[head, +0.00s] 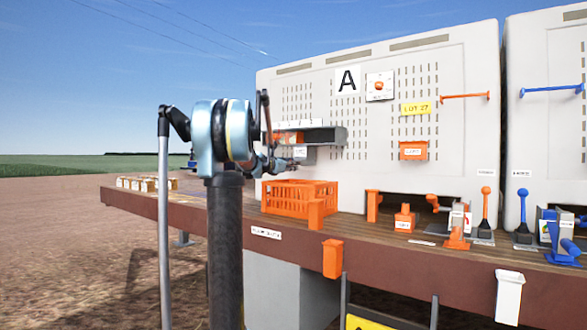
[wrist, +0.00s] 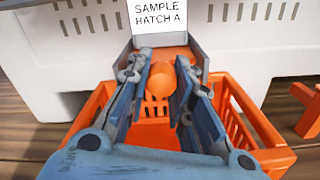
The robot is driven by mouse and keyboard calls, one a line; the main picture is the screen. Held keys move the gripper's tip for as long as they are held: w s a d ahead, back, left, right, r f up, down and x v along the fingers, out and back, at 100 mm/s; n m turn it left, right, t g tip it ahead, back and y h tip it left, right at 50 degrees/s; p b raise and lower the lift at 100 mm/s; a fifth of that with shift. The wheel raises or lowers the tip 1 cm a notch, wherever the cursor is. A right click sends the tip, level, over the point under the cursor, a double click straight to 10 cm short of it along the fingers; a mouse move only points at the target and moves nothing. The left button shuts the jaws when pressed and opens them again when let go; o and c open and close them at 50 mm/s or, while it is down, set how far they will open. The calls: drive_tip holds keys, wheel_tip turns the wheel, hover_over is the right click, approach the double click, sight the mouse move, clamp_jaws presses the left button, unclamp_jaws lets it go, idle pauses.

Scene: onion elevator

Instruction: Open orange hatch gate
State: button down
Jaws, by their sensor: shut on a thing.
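The sample hatch with its orange gate (head: 290,138) is on the front of the white bin marked A, under a grey hood (head: 325,136). In the wrist view the orange gate (wrist: 160,51) shows below a "SAMPLE HATCH A" sign (wrist: 157,15), with a round orange knob (wrist: 162,79) in front of it. My gripper (wrist: 161,84) is shut on the knob, one finger on each side. In the head view my gripper (head: 288,161) is at the hatch, partly hidden by my arm. How far the gate is open cannot be told.
An orange crate (head: 300,199) stands on the wooden deck right under the hatch; it also fills the lower wrist view (wrist: 245,115). Orange and blue levers (head: 486,205) stand farther right. Small boxes (head: 145,184) sit on the deck's left end.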

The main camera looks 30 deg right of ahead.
drive_tip(key=v, duration=0.4)
drive_tip(key=shift+w+a+r, duration=0.1)
drive_tip(key=shift+a, duration=0.05)
drive_tip(key=c, duration=1.4)
unclamp_jaws()
drive_tip(key=v, duration=1.2)
